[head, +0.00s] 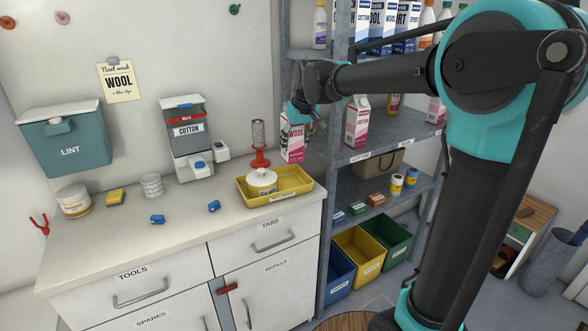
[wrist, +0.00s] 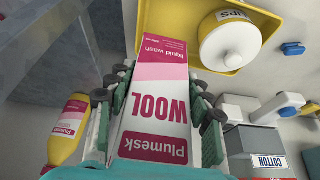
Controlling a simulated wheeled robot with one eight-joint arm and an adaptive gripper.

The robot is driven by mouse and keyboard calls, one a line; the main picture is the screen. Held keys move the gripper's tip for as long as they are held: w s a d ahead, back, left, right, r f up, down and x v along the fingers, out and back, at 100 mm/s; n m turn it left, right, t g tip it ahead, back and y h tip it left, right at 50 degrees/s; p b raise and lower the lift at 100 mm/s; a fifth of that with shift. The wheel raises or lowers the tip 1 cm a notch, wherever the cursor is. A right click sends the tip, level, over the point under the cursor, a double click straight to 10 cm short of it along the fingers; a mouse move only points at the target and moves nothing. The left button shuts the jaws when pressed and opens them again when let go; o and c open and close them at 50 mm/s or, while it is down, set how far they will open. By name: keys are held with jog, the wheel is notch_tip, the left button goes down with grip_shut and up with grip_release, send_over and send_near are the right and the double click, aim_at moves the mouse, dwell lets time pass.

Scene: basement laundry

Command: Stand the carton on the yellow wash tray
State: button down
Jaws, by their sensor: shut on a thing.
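The carton (head: 292,143), pink and white and marked WOOL, hangs roughly upright under my gripper (head: 302,110) at the back right of the counter. In the wrist view the carton (wrist: 158,100) sits between both fingers of my gripper (wrist: 160,108), which is shut on its sides. The yellow wash tray (head: 297,187) lies on the counter at its right end, and a white lidded pot (head: 262,180) stands in it. In the wrist view the carton's far end overlaps the tray (wrist: 147,20), left of the pot (wrist: 230,42). I cannot tell whether they touch.
A red stand with a grey roll (head: 259,140) is behind the tray. A COTTON dispenser (head: 187,140) stands to its left. The grey shelf unit (head: 390,135), with several cartons and bottles, is close on the right. The counter front left of the tray is mostly clear (head: 190,235).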

aim_at(296, 162)
notch_tip(296, 162, down, 10)
jog(key=shift+r, duration=0.25)
dwell(0.4)
jog(key=c, duration=0.6)
grip_release()
jog(key=shift+f, duration=0.1)
jog(key=shift+c, duration=0.2)
jog(key=v, duration=1.2)
jog(key=s+d+f+m+h, duration=0.2)
jog(key=s+d+f+m, duration=0.3)
jog(key=s+d+f, duration=1.7)
notch_tip(296, 162, down, 2)
jog(key=shift+s+f+m, duration=0.1)
jog(key=shift+s+m, duration=0.2)
jog(key=shift+m, duration=0.1)
